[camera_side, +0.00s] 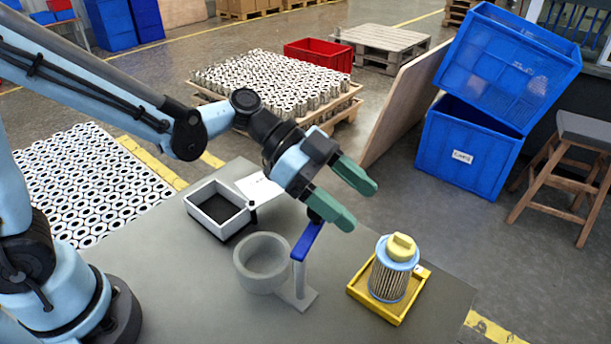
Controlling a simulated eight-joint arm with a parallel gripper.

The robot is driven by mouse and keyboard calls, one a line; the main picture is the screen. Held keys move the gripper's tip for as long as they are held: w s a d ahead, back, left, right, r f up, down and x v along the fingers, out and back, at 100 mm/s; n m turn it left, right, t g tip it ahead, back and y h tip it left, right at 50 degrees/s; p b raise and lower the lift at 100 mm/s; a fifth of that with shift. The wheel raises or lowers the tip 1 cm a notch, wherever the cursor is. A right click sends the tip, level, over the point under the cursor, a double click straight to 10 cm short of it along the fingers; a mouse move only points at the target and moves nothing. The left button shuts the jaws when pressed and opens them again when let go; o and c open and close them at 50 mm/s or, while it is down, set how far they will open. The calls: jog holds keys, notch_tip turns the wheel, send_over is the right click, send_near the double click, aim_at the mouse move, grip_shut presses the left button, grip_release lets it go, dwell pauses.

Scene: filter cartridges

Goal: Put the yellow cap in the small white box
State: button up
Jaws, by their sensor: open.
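The yellow cap (401,246) sits on top of a pleated filter cartridge (389,281) with a light blue top ring. The cartridge stands upright in a yellow tray (361,289) at the right of the table. The small white box (208,223) with a dark inside stands at the table's back left. I see no object in it. My gripper (361,202) is open and empty, its two green fingers apart. It is in the air above the table, up and to the left of the cap in the picture.
A grey round cup (250,280) and a stand with a blue top bar (308,239) are on the table (170,290), between box and tray, below my gripper. A white sheet (258,186) lies behind the box. Blue crates (463,150) and a wooden stool (570,165) stand beyond the table.

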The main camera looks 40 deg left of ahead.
aim_at(399, 235)
jog(key=x, duration=0.8)
jog(key=shift+d+r, duration=0.2)
jog(key=c, duration=1.2)
jog(key=shift+r, duration=0.2)
